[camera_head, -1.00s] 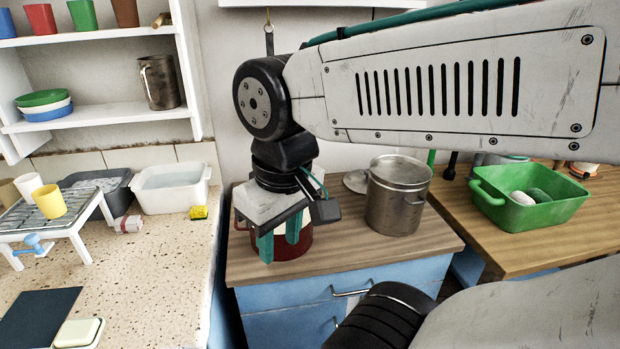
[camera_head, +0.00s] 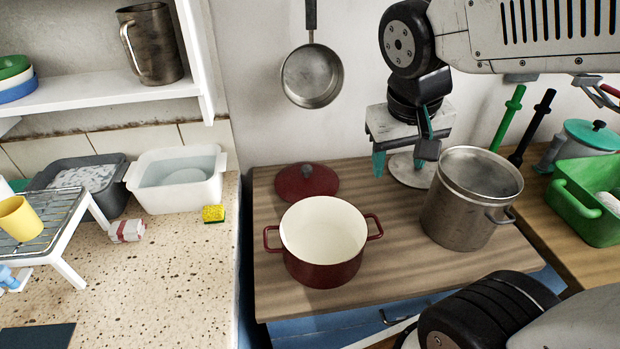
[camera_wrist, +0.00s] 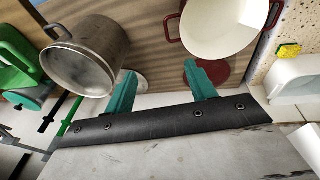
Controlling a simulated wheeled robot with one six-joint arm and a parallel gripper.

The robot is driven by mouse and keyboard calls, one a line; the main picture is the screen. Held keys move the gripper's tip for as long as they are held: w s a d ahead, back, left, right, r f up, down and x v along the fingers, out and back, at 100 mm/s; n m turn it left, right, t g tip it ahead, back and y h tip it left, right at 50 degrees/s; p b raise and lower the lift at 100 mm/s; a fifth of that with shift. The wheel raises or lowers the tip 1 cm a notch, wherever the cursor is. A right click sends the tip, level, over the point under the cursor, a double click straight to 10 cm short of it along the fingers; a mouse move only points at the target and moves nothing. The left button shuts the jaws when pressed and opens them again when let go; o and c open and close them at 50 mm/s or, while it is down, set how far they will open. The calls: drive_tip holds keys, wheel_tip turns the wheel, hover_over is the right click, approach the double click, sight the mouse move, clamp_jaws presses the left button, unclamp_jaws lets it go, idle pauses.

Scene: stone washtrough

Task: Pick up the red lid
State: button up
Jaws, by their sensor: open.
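The red lid (camera_head: 306,183) lies flat on the wooden counter, behind the red pot and near the wall, with a dark knob on top. In the wrist view the lid (camera_wrist: 219,71) is partly hidden behind one finger. The red pot (camera_head: 322,265) stands open in front of it, cream inside and empty. My gripper (camera_head: 405,160) is open and empty, to the right of the lid and above a grey lid (camera_head: 410,172) behind the steel pot. In the wrist view my gripper (camera_wrist: 160,80) shows two teal fingers spread apart.
The steel pot (camera_head: 458,215) stands open to the right of the red pot. A saucepan (camera_head: 312,78) hangs on the wall above the lid. A green tub (camera_head: 575,205) sits at the far right. A white basin (camera_head: 178,185) and yellow sponge (camera_head: 213,214) are on the left.

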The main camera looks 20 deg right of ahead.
drive_tip(key=w+f+m+h, duration=0.1)
drive_tip(key=w+f, duration=0.1)
drive_tip(key=w, duration=0.5)
drive_tip(key=m+t, duration=0.2)
drive_tip(key=t, duration=0.2)
approach(306, 168)
wheel_tip(306, 168, down, 2)
drive_tip(key=w, duration=0.1)
drive_tip(key=shift+y, duration=0.3)
drive_tip(key=shift+d+x, duration=0.25)
drive_tip(key=shift+x, duration=1.35)
drive_tip(key=shift+d+x, duration=0.25)
drive_tip(key=shift+x, duration=1.3)
drive_tip(key=shift+r, duration=0.15)
clamp_jaws()
